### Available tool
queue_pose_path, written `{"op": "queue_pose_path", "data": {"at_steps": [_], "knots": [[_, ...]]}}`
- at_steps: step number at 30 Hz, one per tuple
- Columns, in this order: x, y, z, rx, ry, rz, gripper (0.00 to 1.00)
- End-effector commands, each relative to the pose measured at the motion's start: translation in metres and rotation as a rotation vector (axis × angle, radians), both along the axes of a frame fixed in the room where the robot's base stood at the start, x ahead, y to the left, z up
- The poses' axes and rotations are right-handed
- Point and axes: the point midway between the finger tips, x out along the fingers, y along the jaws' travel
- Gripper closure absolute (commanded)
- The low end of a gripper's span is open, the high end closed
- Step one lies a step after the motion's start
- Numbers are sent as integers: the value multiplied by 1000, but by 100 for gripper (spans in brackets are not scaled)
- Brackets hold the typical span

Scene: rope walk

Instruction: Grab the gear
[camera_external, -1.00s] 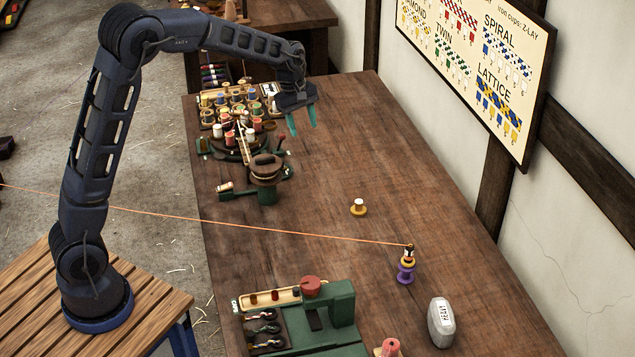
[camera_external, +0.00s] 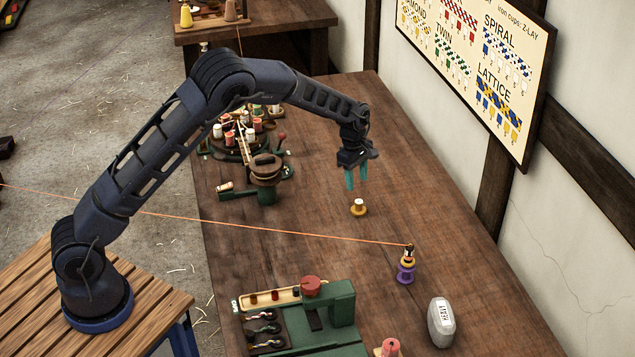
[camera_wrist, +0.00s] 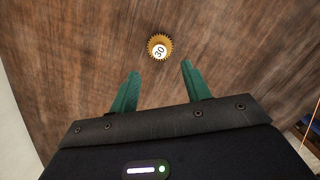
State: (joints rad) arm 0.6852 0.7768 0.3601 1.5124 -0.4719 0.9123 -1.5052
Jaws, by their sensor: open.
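The gear (camera_external: 359,207) is a small yellow toothed wheel with a white hub on top, lying on the wooden table. In the wrist view the gear (camera_wrist: 160,46) shows from above, with "30" on its white hub. My gripper (camera_external: 356,179) is open and empty, its teal fingers pointing down just above and behind the gear in the external view. In the wrist view the gear lies beyond the fingertips (camera_wrist: 160,68), roughly centred between them.
An orange line (camera_external: 280,232) stretches across the table to a purple and yellow post (camera_external: 406,267). A grey weight (camera_external: 441,322) and a green machine (camera_external: 335,315) stand at the front. A capstan-like green device (camera_external: 265,180) is on the left. Table around the gear is clear.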

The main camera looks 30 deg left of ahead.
Motion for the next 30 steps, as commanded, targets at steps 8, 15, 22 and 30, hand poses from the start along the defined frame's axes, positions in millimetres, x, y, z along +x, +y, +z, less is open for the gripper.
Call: {"op": "queue_pose_path", "data": {"at_steps": [8, 15, 22, 30], "knots": [[-1, -4, -37, 1, 2, 0, 52], [-2, -7, -52, 1, 2, -1, 52], [-2, -11, -83, 1, 2, -1, 52], [-2, -12, -90, 1, 0, -1, 52]]}}
